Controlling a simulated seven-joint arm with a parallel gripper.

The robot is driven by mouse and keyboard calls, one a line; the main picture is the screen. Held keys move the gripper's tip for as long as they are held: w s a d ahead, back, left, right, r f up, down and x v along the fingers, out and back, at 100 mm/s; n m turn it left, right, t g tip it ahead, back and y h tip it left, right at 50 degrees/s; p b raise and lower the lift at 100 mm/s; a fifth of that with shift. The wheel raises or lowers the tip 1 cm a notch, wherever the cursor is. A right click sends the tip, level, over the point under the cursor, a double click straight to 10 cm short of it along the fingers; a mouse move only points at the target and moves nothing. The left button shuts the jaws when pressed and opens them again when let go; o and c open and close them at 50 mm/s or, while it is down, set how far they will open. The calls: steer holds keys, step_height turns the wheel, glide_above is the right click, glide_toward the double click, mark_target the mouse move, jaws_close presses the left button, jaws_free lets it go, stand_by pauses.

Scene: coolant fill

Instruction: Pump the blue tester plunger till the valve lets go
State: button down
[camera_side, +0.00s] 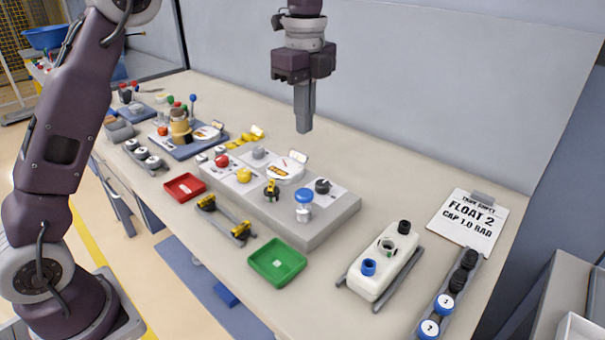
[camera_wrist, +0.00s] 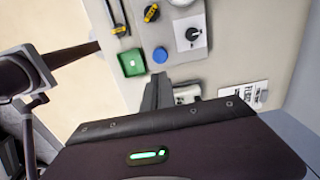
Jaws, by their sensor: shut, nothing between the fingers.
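The blue plunger (camera_side: 304,196) has a round blue cap on a pale cylinder and stands upright at the front right of a raised grey panel (camera_side: 325,222). It shows from above as a blue disc in the wrist view (camera_wrist: 160,55). My gripper (camera_side: 304,129) is shut and empty, pointing down, high above the bench and apart from the plunger. Its fingers show in the wrist view (camera_wrist: 157,85), below the blue disc. A round white gauge (camera_side: 285,169) lies at the back of the panel. Its reading is too small to tell.
The panel also carries red, yellow (camera_side: 244,175) and black (camera_side: 322,186) knobs and a yellow-black valve handle (camera_side: 272,190). A green tray (camera_side: 278,262), a white tank (camera_side: 382,268) and a "FLOAT 2, CAP 1.0 BAR" card (camera_side: 468,220) stand nearby. Air around my gripper is clear.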

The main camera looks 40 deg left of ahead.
mark_target(304, 193)
step_height(304, 193, down, 14)
steer(key=shift+f, duration=0.1)
stand_by(0.5)
steer(key=shift+s+f, duration=0.1)
steer(key=shift+f, duration=1.3)
step_height(304, 193, up, 14)
steer(key=shift+r, duration=0.25)
stand_by(0.7)
